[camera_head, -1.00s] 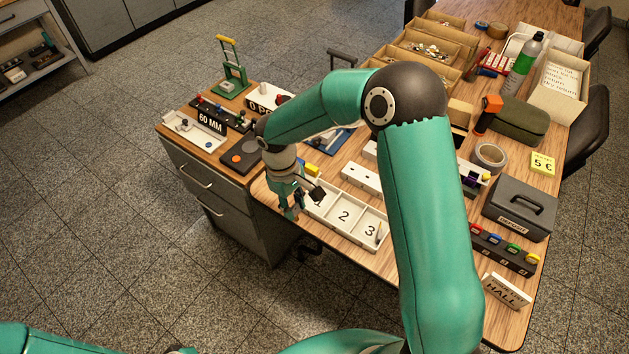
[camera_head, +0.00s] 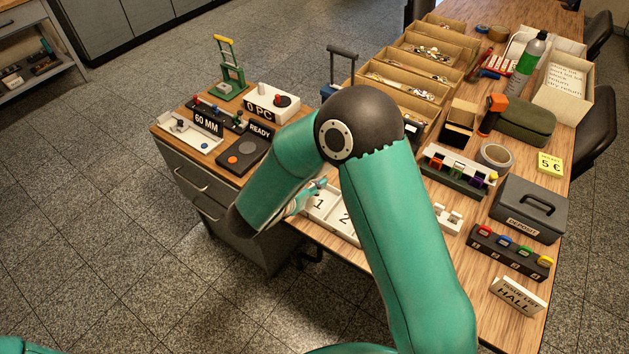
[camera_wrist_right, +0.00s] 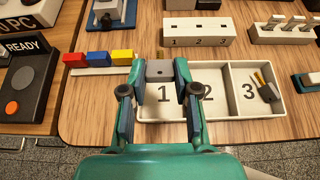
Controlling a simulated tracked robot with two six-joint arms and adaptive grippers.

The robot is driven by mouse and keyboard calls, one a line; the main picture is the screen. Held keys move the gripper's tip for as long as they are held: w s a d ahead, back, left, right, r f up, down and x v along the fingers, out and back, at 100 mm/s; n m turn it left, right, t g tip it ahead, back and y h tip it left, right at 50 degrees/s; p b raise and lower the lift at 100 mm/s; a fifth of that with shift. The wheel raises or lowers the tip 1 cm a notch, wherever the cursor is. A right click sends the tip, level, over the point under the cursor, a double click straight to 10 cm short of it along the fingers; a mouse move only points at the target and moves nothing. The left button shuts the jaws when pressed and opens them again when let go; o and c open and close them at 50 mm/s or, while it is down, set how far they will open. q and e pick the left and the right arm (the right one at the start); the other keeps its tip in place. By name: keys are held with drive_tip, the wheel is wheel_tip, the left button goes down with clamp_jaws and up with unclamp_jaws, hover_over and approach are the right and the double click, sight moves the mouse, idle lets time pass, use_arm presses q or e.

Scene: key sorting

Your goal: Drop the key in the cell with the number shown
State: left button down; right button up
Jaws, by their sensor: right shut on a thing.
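The white tray (camera_wrist_right: 228,75) has cells numbered 1, 2 and 3. In the head view the tray (camera_head: 310,212) shows cells 1 and 2; my right arm hides cell 3. A small dark and brass-coloured key-like item (camera_wrist_right: 265,88) lies in cell 3. My right gripper (camera_wrist_right: 160,72) is over the cell 1 end of the tray, shut on a small grey piece, apparently the key, mostly hidden between the fingers. In the head view this gripper (camera_head: 306,196) is partly covered by its own arm. My left gripper is out of view.
Red, yellow and blue blocks (camera_wrist_right: 98,58) sit left of the tray. A white block with slots numbered 1, 2, 3 (camera_wrist_right: 199,30) and a holder with several keys (camera_wrist_right: 285,30) stand behind it. The READY panel (camera_wrist_right: 24,80) is at left. Bare wood lies around the tray.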

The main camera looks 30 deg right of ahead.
drive_tip(key=b, duration=0.3)
hover_over(312, 211)
drive_tip(key=shift+d+f, duration=0.1)
drive_tip(key=shift+f, duration=2.65)
drive_tip(key=o, duration=1)
drive_tip(key=v, duration=1.2)
drive_tip(key=shift+f, duration=0.15)
